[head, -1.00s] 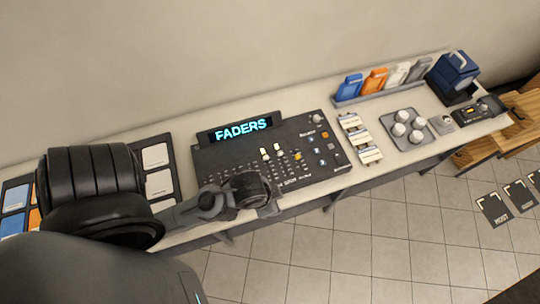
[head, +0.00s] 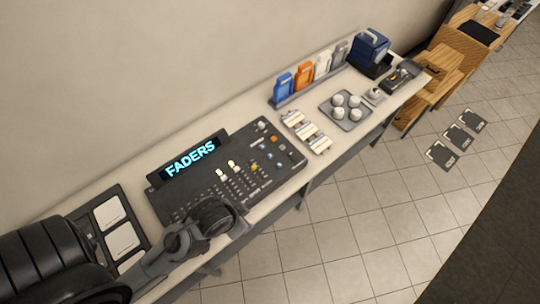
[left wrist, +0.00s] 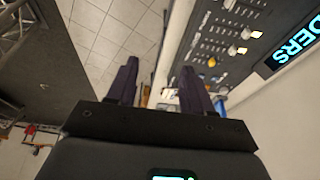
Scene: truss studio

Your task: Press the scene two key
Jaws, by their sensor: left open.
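The dark mixing console (head: 183,192) lies on the long pale bench, its tilted display (head: 190,160) reading FADERS. Small blue, orange and white keys (head: 271,146) sit toward its right end; their labels are too small for me to tell which is scene two. My left gripper (head: 238,222) is at the console's front edge, left of those keys, and my wrist hides part of that edge. In the left wrist view, the gripper (left wrist: 158,85) is open with nothing between its fingers, and the console (left wrist: 225,45) shows to the right. My right gripper is not in view.
A pad panel (head: 122,240) lies left of the console. To the right are white-topped blocks (head: 307,132), a tray of white knobs (head: 346,106), a rack of coloured cards (head: 310,75) and a blue box (head: 371,48). Tiled floor lies in front.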

